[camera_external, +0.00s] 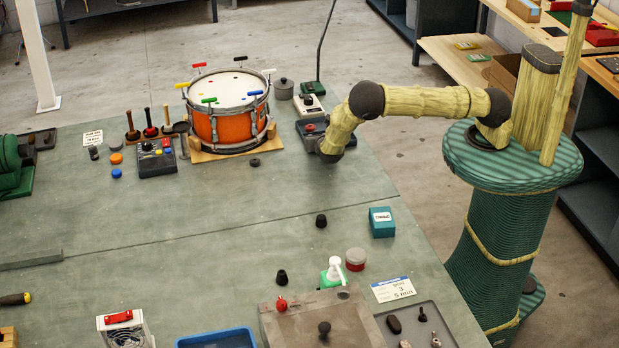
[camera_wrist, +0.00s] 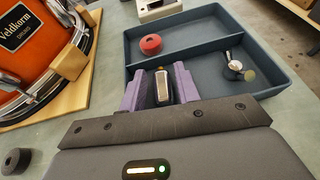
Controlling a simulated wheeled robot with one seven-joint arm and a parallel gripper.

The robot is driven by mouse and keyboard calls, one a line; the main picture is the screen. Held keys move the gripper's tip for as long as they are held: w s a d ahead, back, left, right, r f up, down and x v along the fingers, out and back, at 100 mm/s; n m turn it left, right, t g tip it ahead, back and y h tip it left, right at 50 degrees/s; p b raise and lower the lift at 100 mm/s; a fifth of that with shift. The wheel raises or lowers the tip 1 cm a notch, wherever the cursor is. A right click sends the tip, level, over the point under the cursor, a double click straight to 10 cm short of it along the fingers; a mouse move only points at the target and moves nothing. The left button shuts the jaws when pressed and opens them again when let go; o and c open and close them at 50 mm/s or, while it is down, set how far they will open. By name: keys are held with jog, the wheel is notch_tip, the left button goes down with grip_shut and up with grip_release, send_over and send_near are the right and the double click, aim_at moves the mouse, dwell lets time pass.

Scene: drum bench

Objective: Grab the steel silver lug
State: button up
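My gripper (camera_wrist: 162,90) has two purple fingers that stand apart at the near edge of a dark blue-grey tray (camera_wrist: 270,82). A small silvery piece with a dark, tan-edged top, which looks like the steel silver lug (camera_wrist: 162,88), is between the fingers. I cannot tell whether both fingers touch it or whether it rests on the tray floor. In the external view my arm reaches down over the tray beside the drum; its end hides the lug and the fingertips.
The tray's far compartment holds a red round piece (camera_wrist: 150,44); its right part holds a pale-and-dark knobbed piece (camera_wrist: 237,68). The orange drum (camera_external: 228,126) stands close on its wooden cradle at the left. A black ring (camera_wrist: 16,161) lies on the bench. Bench to the front is mostly clear.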

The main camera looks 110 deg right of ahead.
jog(key=shift+d+f, duration=0.25)
jog(key=shift+d, duration=0.3)
jog(key=shift+c, duration=0.4)
grip_shut()
notch_tip(320, 180, up, 10)
jog(key=b, duration=0.1)
jog(key=shift+b, duration=0.4)
